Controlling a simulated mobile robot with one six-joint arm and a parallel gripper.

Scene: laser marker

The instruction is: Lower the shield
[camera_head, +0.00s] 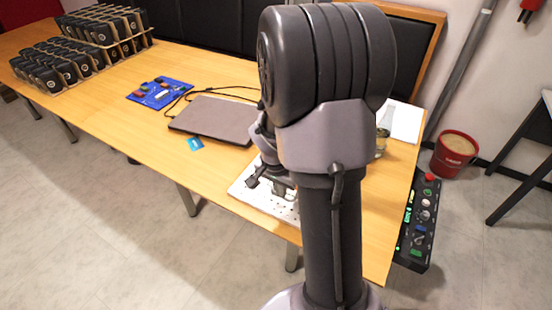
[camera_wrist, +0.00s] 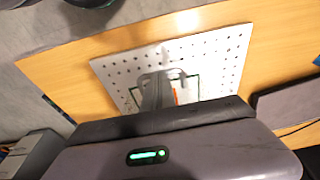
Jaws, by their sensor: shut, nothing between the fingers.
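My gripper (camera_wrist: 158,88) is shut and empty in the wrist view, its grey fingers pointing over a white perforated plate (camera_wrist: 216,55). A green-outlined patch with an orange mark shows on the plate beside the fingers. In the head view the same plate (camera_head: 247,193) lies on the wooden table, with my gripper (camera_head: 277,188) low over it and partly hidden by my arm. I cannot tell whether the fingers touch anything. I cannot make out a shield or the laser marker itself in either view; my arm covers much of that area.
A closed laptop (camera_head: 213,119), a blue board (camera_head: 160,92) and a small blue card (camera_head: 195,144) lie on the wooden table (camera_head: 115,110). A glass flask (camera_head: 383,135) stands behind my arm. A control box (camera_head: 418,225) with lit buttons is beside the table's right edge.

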